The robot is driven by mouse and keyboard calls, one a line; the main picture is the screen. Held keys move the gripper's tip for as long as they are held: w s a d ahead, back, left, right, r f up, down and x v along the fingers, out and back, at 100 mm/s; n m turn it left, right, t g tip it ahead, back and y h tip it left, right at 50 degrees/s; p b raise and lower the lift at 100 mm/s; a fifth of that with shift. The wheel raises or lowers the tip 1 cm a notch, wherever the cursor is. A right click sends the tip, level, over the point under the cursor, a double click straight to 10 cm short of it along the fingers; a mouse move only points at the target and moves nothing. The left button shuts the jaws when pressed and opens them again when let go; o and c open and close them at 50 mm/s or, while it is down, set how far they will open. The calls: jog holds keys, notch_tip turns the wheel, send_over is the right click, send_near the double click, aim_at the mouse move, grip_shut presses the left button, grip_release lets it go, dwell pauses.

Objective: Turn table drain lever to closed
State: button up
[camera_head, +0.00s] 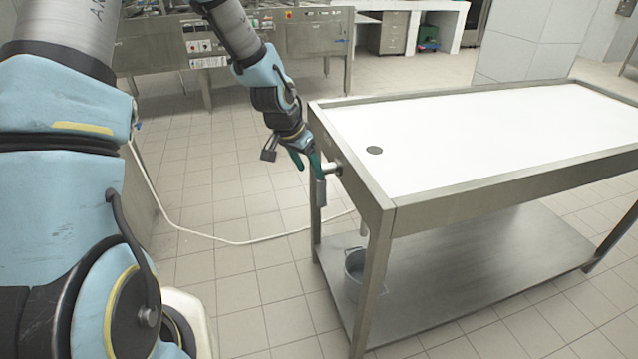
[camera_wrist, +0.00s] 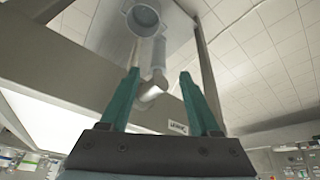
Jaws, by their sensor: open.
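The drain lever (camera_head: 321,192) is a grey metal handle hanging down from a short stub (camera_head: 332,168) on the table's near-left end. My gripper (camera_head: 306,163) is open beside the stub, its green fingers close to the lever's upper end. In the wrist view, the lever (camera_wrist: 158,52) shows between and beyond the fingertips of my gripper (camera_wrist: 160,76). I cannot tell whether a finger touches it. The steel table (camera_head: 420,192) has a white top with a dark round drain hole (camera_head: 375,150).
A metal bucket (camera_head: 354,268) stands on the table's lower shelf (camera_head: 480,240) and also shows in the wrist view (camera_wrist: 143,18). A white hose (camera_head: 235,241) lies on the tiled floor. Steel machinery (camera_head: 315,38) stands at the back. The floor left of the table is mostly clear.

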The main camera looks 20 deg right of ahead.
aim_at(321, 190)
jog(key=x, duration=0.3)
jog(key=p+x, duration=0.1)
jog(key=x, duration=0.7)
jog(key=shift+w+d+r+p, duration=0.1)
jog(key=shift+d+p, duration=0.2)
jog(key=shift+d, duration=0.05)
grip_shut()
dwell(1.0)
